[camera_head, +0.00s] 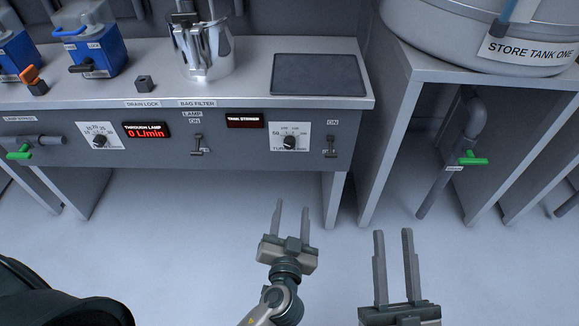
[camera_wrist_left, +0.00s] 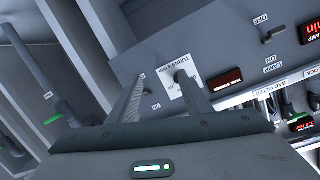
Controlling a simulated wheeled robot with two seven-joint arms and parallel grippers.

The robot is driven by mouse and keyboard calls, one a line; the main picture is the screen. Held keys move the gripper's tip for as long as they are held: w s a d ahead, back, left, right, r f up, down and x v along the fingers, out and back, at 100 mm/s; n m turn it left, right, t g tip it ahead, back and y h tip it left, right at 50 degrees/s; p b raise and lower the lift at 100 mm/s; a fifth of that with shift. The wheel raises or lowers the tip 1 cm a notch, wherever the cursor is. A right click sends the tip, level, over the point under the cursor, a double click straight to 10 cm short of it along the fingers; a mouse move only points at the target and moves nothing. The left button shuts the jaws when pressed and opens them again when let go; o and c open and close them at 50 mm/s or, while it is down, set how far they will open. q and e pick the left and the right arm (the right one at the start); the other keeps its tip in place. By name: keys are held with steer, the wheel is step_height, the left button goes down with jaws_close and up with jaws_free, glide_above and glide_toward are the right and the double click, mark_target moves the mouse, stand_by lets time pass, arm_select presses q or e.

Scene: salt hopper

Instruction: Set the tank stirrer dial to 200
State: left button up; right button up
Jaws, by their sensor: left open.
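The tank stirrer dial (camera_head: 290,142) is a dark knob on a white scale plate on the front panel, right of the tank stirrer display (camera_head: 245,121). The knob's exact setting is too small to read. My left gripper (camera_head: 291,204) is open and empty, in front of and below the dial, apart from it. In the left wrist view the dial's white plate (camera_wrist_left: 168,82) shows between and behind the fingers, and the right finger partly covers it. My right gripper (camera_head: 393,232) is open and empty, lower and to the right.
A toggle switch (camera_head: 331,145) sits right of the dial, and a lamp switch (camera_head: 197,145) sits left of the display. A table leg (camera_head: 335,195) stands right of my left gripper. Floor in front is clear.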

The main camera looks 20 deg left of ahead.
arm_select(q)
steer(key=shift+n+t+y, duration=0.8)
steer(key=shift+t, duration=0.1)
steer(key=r, duration=0.1)
steer(key=r+b, duration=0.1)
steer(key=r, duration=0.3)
steer(key=shift+s+a+b, duration=0.3)
steer(key=shift+a+b, duration=0.05)
steer(key=shift+a, duration=0.05)
arm_select(e)
steer(key=s+d+r+t, duration=0.1)
steer(key=s+r+t, duration=0.1)
steer(key=s+r, duration=0.2)
steer(key=shift+d+r+m, duration=0.2)
steer(key=shift+r+m, duration=0.1)
steer(key=shift+r, duration=0.45)
arm_select(q)
steer(key=shift+w, duration=0.1)
glide_toward(290, 146)
steer(key=x, duration=0.6)
steer(key=shift+w+a, duration=0.15)
steer(key=shift+w, duration=0.05)
steer(key=shift+x, duration=0.8)
arm_select(e)
steer(key=shift+y, duration=0.4)
arm_select(q)
steer(key=shift+c, duration=0.7)
